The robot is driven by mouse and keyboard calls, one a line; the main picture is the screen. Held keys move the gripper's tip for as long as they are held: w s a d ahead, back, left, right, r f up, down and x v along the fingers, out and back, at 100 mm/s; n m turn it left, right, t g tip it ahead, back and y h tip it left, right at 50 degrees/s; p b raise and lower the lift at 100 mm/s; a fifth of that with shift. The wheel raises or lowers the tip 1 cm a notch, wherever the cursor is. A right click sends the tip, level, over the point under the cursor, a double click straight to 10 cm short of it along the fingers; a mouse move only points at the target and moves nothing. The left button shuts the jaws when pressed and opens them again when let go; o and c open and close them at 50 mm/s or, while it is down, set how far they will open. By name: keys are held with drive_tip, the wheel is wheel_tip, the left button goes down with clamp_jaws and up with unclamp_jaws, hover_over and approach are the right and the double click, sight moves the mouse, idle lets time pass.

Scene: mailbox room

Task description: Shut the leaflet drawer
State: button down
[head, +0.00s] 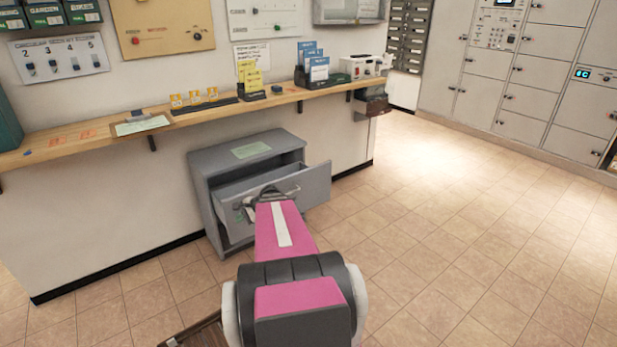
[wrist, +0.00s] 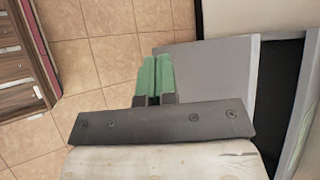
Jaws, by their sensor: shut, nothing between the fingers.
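The grey cabinet (head: 235,165) stands on the floor under the wooden counter. Its leaflet drawer (head: 313,186) is pulled out, its front panel standing clear of the cabinet body. My pink arm reaches to the drawer from the front and hides part of it. My gripper (head: 245,211) is at the drawer front; I cannot tell from the head view whether it touches. In the wrist view my gripper (wrist: 154,72) shows two green fingertips pressed together with nothing between them. They overlap the left edge of a grey panel (wrist: 215,65), with a dark gap to its right.
The wooden counter (head: 75,138) runs above the cabinet and holds a clipboard (head: 140,125) and leaflet stands. Tiled floor (head: 440,215) is open to the right, up to the grey lockers (head: 545,95). A brown slatted thing (head: 200,335) lies low at the bottom edge.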

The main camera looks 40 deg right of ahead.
drive_tip(key=d+m+t+h, duration=0.1)
drive_tip(key=d+m+t, duration=0.7)
drive_tip(key=d, duration=1.1)
drive_tip(key=m+t+h, duration=0.3)
drive_tip(key=m+h, duration=0.4)
drive_tip(key=m, duration=0.6)
approach(306, 173)
drive_tip(key=w, duration=0.7)
drive_tip(key=shift+w+d+f, duration=0.1)
drive_tip(key=shift+w, duration=0.2)
drive_tip(key=shift+w, duration=0.1)
drive_tip(key=w, duration=1.8)
drive_tip(key=shift+d, duration=0.25)
drive_tip(key=shift+s, duration=0.1)
